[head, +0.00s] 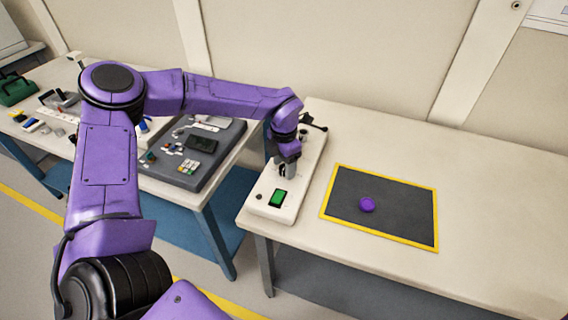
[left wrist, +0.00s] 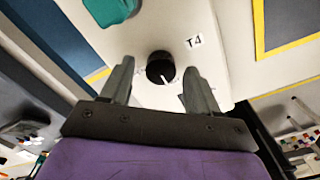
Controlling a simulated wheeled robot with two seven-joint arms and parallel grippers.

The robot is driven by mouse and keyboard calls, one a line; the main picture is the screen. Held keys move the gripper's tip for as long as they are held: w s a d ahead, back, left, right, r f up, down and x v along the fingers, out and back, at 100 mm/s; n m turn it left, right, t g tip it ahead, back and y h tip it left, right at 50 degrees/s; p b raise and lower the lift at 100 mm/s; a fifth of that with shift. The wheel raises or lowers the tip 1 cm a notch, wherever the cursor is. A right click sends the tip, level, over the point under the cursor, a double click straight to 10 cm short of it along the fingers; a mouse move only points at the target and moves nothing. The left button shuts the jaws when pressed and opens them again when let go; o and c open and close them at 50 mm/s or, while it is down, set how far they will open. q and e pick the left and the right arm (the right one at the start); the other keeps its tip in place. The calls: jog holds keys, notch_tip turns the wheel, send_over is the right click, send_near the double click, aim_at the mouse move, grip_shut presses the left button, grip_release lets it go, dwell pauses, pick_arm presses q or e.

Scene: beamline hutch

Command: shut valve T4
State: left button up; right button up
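Valve T4 is a round black knob (left wrist: 160,68) with a white pointer mark, beside a printed "T4" label (left wrist: 194,41) on a white panel. In the left wrist view, my left gripper (left wrist: 158,72) is open, with its two fingers apart and the knob in the gap between their tips. I cannot tell how far the tips are above the knob, and no contact is visible. In the head view my left gripper (head: 287,171) points down over the white panel box (head: 259,213); the knob is mostly hidden there. My right gripper is not in view.
A dark mat with a yellow border (head: 380,235) holds a purple disc (head: 367,204).

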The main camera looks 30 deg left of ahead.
aim_at(284, 167)
pick_arm(q)
notch_tip(284, 167, up, 10)
jog(key=b, duration=0.1)
jog(key=shift+r, duration=0.25)
dwell(0.5)
